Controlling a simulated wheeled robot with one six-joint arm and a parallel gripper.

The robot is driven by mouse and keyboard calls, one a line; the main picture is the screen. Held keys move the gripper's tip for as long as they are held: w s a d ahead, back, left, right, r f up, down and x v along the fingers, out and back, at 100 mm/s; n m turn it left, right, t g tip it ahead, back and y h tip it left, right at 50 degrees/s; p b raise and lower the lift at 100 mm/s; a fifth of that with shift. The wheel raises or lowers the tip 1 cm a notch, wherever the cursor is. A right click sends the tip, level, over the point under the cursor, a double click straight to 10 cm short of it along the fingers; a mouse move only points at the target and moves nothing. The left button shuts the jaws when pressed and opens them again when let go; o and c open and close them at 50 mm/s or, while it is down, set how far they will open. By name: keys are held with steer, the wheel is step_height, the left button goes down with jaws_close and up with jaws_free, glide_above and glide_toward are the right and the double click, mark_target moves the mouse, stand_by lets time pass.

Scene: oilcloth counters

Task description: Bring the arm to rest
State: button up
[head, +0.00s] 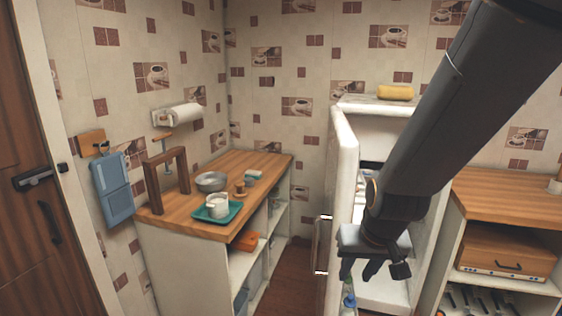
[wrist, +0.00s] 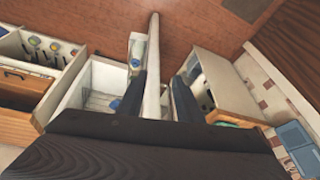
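My gripper (head: 362,268) hangs at the end of my dark arm, in front of the open white fridge in the head view. In the wrist view its two dark fingers (wrist: 160,97) stand apart, with nothing seen held. The edge of the white fridge door (head: 341,170) shows between the fingers in the wrist view (wrist: 152,70). I cannot tell how far the fingers are from it, or whether they touch it. My arm hides part of the fridge.
A yellow sponge (head: 395,92) lies on the fridge top. The left counter (head: 257,162) bears a teal tray (head: 233,213) with a white mug (head: 217,206), and a metal bowl (head: 211,181). A wooden bread box (head: 506,256) stands in the right shelf unit. Brown floor (head: 290,278) shows between counter and fridge.

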steer(key=s+d+f+g, duration=0.1)
steer(key=s+d+g, duration=0.15)
steer(key=s, duration=0.25)
step_height(320, 180, down, 11)
steer(key=b, duration=1)
steer(key=shift+d+n+h, duration=0.2)
steer(key=shift+n+h, duration=0.1)
steer(key=shift+g, duration=0.25)
